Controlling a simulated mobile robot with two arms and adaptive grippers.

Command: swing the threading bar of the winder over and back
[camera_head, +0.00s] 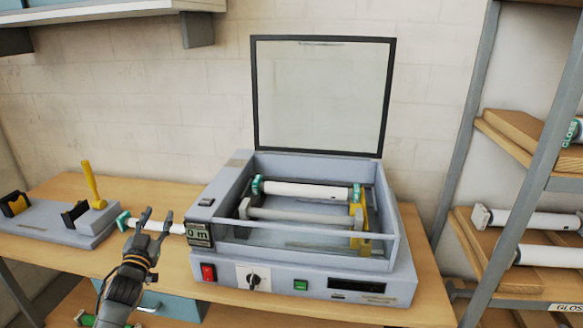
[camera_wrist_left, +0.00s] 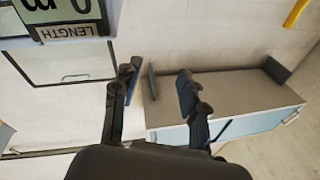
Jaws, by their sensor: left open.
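The laminator (camera_head: 300,240) stands on the bench with its clear lid (camera_head: 322,95) raised. Inside lie a white roll with teal ends (camera_head: 305,190), a grey bar (camera_head: 300,217) below it and a yellow part (camera_head: 357,215) at the right end. Left of it a grey unit (camera_head: 60,220) carries an upright yellow lever (camera_head: 92,182). I cannot tell for sure which part is the threading bar. My left gripper (camera_head: 158,216) is open and empty between that unit and the laminator; it also shows in the left wrist view (camera_wrist_left: 158,82). My right gripper is out of view.
A white roll with a teal end (camera_head: 172,227) lies behind my left gripper. The laminator's length display (camera_head: 199,232) is close on its right. A shelf rack with more rolls (camera_head: 530,220) stands at the right. A wall shelf (camera_head: 100,10) hangs top left.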

